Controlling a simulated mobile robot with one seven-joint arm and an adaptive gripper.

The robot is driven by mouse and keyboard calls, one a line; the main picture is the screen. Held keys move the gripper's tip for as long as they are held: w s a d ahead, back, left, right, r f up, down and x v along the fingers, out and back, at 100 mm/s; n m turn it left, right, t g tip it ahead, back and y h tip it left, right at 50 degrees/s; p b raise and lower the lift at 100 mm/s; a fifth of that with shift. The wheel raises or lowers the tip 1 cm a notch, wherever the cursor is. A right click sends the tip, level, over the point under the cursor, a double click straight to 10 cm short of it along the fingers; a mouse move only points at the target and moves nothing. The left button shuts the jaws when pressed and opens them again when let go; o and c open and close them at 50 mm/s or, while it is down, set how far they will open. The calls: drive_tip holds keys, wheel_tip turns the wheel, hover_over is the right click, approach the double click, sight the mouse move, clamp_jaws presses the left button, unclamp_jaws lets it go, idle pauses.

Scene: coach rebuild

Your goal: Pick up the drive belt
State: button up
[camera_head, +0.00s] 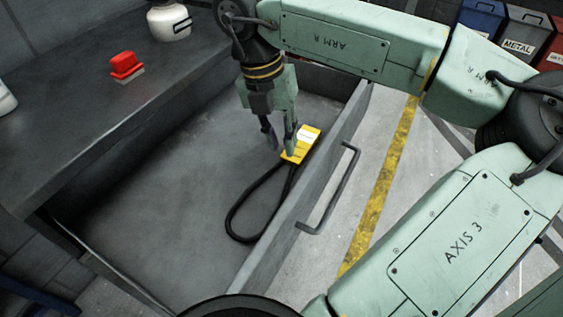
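The drive belt (230,215) is a black loop with a yellow and white tag (304,141) at its upper end. It lies on the floor of an open grey drawer (160,200), near the drawer's front wall. My gripper (279,147) points down into the drawer at the tag end of the belt. Its two fingers are apart, with a gap between them. The right finger overlaps the left edge of the tag in this view. I cannot tell whether it touches the tag or how high the fingertips are.
The drawer's front wall (262,262) carries a bar handle (331,190). A dark worktop (75,120) above holds a red block-like item (126,66) and a white container (169,20). Bins, one marked METAL (518,38), stand at upper right. The drawer's left part is bare.

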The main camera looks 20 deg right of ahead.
sight(290, 177)
drive_tip(key=f, duration=0.3)
drive_tip(key=shift+s+d+f, duration=0.3)
drive_tip(key=shift+s+f, duration=0.05)
drive_tip(key=shift+s+d+f+p, duration=0.15)
drive_tip(key=shift+f+p, duration=0.35)
drive_tip(key=shift+f, duration=0.95)
drive_tip(key=shift+s+d+f+p, duration=0.1)
drive_tip(key=shift+f+p, duration=0.4)
drive_tip(key=shift+f, duration=0.95)
drive_tip(key=shift+c, duration=0.5)
clamp_jaws()
